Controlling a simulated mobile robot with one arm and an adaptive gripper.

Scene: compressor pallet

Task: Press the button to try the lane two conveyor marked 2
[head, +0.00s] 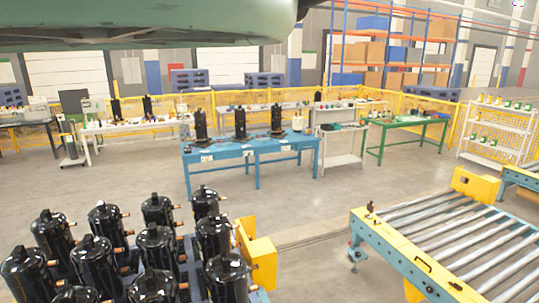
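A roller conveyor (396,241) with a blue frame, yellow end plate and grey rollers stands at the lower right. A second blue-framed conveyor (522,177) is partly in view at the right edge. No number 2 can be made out on either conveyor. A small dark knob-like part (370,207) stands on the near conveyor's far left corner, and a small fitting (356,254) is on its left side. Both are too small to tell whether either is a button. My gripper is not in view. A green part of my own body covers the top left.
Several black compressors (157,246) stand at the lower left beside a yellow block (258,257). A blue table (250,151) with three compressors and small white labels stands mid-room. Open floor lies between the compressors and the near conveyor. A yellow fence (170,106) runs behind.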

